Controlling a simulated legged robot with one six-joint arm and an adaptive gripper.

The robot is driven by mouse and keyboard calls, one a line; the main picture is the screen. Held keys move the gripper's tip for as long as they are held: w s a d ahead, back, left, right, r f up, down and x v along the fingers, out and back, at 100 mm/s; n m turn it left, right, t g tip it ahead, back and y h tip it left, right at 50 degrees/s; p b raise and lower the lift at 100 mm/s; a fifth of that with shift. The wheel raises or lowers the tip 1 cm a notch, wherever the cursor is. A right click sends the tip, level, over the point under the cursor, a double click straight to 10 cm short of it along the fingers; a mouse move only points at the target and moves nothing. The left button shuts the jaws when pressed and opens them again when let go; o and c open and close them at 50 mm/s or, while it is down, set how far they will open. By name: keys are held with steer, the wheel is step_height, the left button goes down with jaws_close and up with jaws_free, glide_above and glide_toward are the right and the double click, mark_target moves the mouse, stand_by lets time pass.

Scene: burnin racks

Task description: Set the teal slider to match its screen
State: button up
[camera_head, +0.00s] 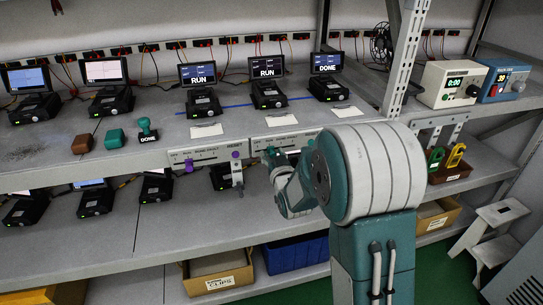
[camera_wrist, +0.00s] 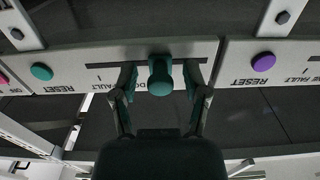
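The teal slider knob (camera_wrist: 160,76) sits on a white shelf-edge strip (camera_wrist: 130,52), over its slot. Printed letters beside it are partly hidden. In the wrist view my gripper (camera_wrist: 160,88) is open, one finger on each side of the knob; I cannot tell if they touch it. In the head view the knob (camera_head: 272,151) is at the left part of the middle strip, with my gripper largely hidden by my arm. The screen above that strip (camera_head: 267,67) reads RUN. Beside it, the left screen (camera_head: 198,75) reads RUN and the right screen (camera_head: 326,62) reads DONE.
The left strip has a purple slider (camera_head: 188,165) and a purple RESET button (camera_wrist: 263,62). A teal RESET button (camera_wrist: 41,72) is on the knob's other side. A DONE stamp (camera_head: 146,130) stands on the shelf. A blue bin (camera_head: 295,253) and a CLIPS box (camera_head: 218,274) stand below.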

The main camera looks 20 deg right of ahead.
steer(key=shift+s+a, duration=0.15)
steer(key=shift+a, duration=0.05)
steer(key=s, duration=1.1)
steer(key=shift+s, duration=0.35)
steer(key=s+a+r+g, duration=0.1)
steer(key=s+r+g, duration=0.2)
steer(key=s, duration=0.9)
steer(key=s+a+r+g, duration=0.2)
steer(key=s+r+g, duration=0.1)
steer(key=s+g, duration=0.6)
steer(key=s, duration=0.4)
steer(key=shift+a, duration=0.2)
